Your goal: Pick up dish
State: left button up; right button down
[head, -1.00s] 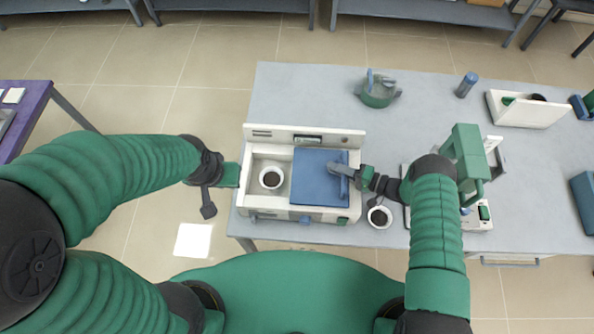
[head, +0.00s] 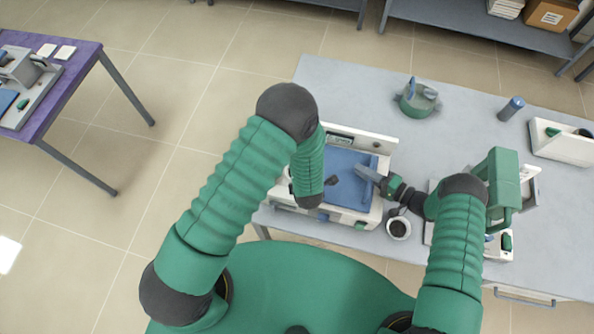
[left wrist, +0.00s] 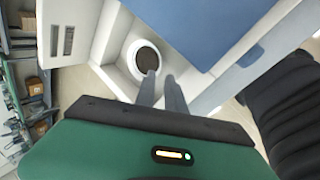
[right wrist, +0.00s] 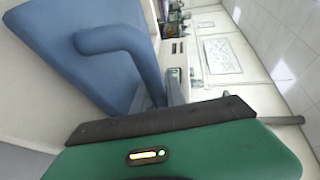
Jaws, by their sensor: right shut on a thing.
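A white round dish with dark contents (left wrist: 145,58) sits inside the furnace's white chamber in the left wrist view. My left gripper (left wrist: 161,76) has its fingers apart just in front of the dish's rim; I cannot tell whether they touch it. In the head view my left arm hides this dish and the left fingertips. My right gripper (head: 381,184) is shut on the door's blue handle (right wrist: 125,42). A second white dish with dark contents (head: 398,229) stands on the table, right of the furnace.
A purple table (head: 75,75) stands at the left, with open floor between.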

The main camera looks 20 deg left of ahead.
pick_arm(q)
jog(key=x, duration=0.7)
jog(key=shift+w+a+f, duration=0.1)
jog(key=shift+w+f, duration=0.05)
pick_arm(e)
jog(key=shift+s+f, duration=0.15)
jog(key=shift+f, duration=0.1)
pick_arm(q)
grip_shut()
dwell(0.8)
notch_tip(320, 180, up, 21)
jog(key=shift+r, duration=0.2)
dwell(1.2)
